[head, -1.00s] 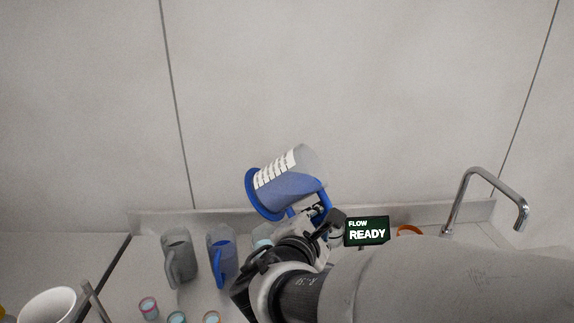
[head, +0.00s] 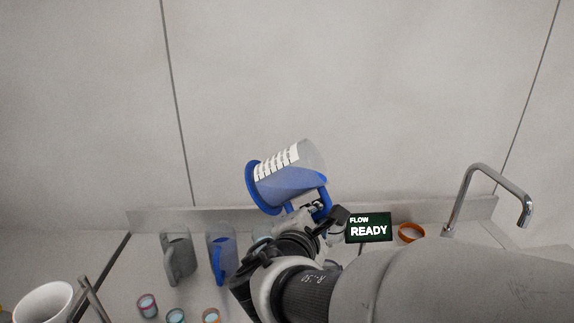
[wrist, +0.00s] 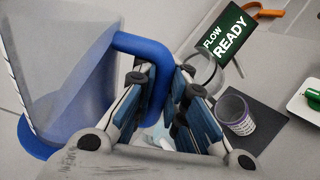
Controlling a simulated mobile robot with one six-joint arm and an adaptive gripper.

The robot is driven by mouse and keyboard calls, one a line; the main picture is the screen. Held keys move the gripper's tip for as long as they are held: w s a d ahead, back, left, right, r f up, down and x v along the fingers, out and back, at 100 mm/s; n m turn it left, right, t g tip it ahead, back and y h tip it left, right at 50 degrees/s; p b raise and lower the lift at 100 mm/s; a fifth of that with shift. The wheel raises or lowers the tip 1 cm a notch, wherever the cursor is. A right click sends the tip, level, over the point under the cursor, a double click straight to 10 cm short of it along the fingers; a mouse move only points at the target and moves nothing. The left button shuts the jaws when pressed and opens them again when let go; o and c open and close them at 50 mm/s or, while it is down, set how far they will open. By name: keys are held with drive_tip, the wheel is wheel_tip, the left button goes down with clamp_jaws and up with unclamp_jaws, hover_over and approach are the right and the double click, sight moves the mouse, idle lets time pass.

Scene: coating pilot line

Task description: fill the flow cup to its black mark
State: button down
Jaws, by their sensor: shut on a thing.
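My gripper (wrist: 170,105) is shut on the blue handle (wrist: 150,55) of a clear measuring jug (head: 291,172). The jug has a blue base, a white scale and blue liquid inside. It is held in the air, tilted with its mouth to the upper right, and the liquid reaches toward the lower right side of the mouth. In the wrist view the jug (wrist: 70,60) fills the left. A clear round cup (wrist: 204,75), which looks like the flow cup, sits beside the FLOW READY display (wrist: 229,34). Its black mark and its level cannot be made out. No stream of liquid shows.
A small purple-rimmed cup (wrist: 238,113) stands on a dark mat (wrist: 258,135). A grey jug (head: 177,256) and another blue jug (head: 222,254) stand left on the counter, with several small jars in front. An orange ring (head: 411,232) and a tap (head: 490,195) are at right.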

drive_tip(key=shift+w+a+f+m+b, duration=0.15)
drive_tip(key=shift+a+m+b, duration=0.2)
drive_tip(key=shift+b, duration=0.5)
drive_tip(key=shift+a+r+m+y, duration=0.15)
drive_tip(key=shift+r+m+y, duration=0.1)
drive_tip(key=shift+m+y, duration=0.25)
idle(0.8)
drive_tip(key=shift+a+r+m, duration=0.1)
drive_tip(key=shift+r+m, duration=0.05)
drive_tip(key=shift+m, duration=0.1)
idle(0.5)
drive_tip(key=shift+m, duration=0.3)
